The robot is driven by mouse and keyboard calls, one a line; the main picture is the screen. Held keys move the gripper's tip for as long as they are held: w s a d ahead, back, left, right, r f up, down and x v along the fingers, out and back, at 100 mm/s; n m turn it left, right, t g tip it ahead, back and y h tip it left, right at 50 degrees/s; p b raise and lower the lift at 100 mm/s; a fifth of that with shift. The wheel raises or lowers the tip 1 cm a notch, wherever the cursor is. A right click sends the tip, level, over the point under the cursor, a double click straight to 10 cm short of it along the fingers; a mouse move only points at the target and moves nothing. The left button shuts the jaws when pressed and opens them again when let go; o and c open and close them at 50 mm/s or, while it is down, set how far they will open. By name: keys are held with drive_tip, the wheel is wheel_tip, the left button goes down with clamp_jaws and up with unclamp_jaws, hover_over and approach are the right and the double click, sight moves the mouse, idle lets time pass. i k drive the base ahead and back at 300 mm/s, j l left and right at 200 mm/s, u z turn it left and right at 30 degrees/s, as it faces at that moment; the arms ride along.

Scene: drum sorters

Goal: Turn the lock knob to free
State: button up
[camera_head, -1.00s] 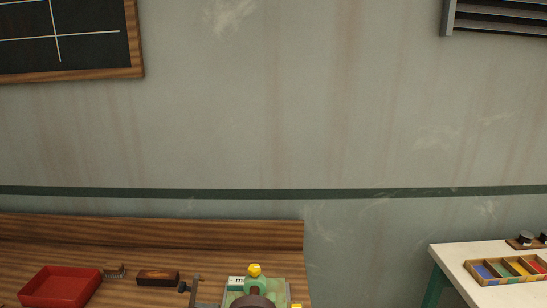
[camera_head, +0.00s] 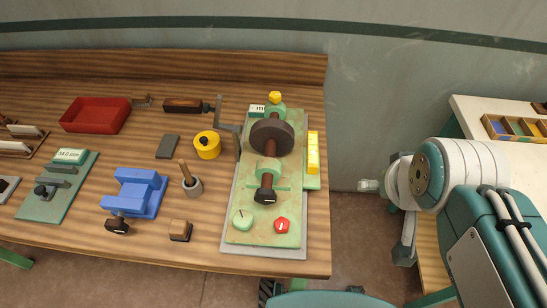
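A machine on a green base plate (camera_head: 270,232) stands at the right end of the wooden bench, with a dark round drum (camera_head: 272,136) on a shaft. At its front are a round green knob (camera_head: 242,220) with a pale line, a red faceted knob (camera_head: 282,226) with a small white mark, and a black knob (camera_head: 265,196) with a white mark. A yellow knob (camera_head: 275,97) tops the rear post. I cannot tell which is the lock knob. My gripper (camera_head: 404,252) hangs right of the bench, apart from the machine; its fingers are not clear.
A crank arm (camera_head: 229,128) stands left of the drum; yellow blocks (camera_head: 313,152) are at its right. A white table (camera_head: 480,105) stands right, past a floor gap.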

sight(281, 224)
drive_tip(key=k+l+u, duration=0.1)
drive_tip(key=u, duration=0.25)
drive_tip(key=k+l+u, duration=0.15)
drive_tip(key=u, duration=0.15)
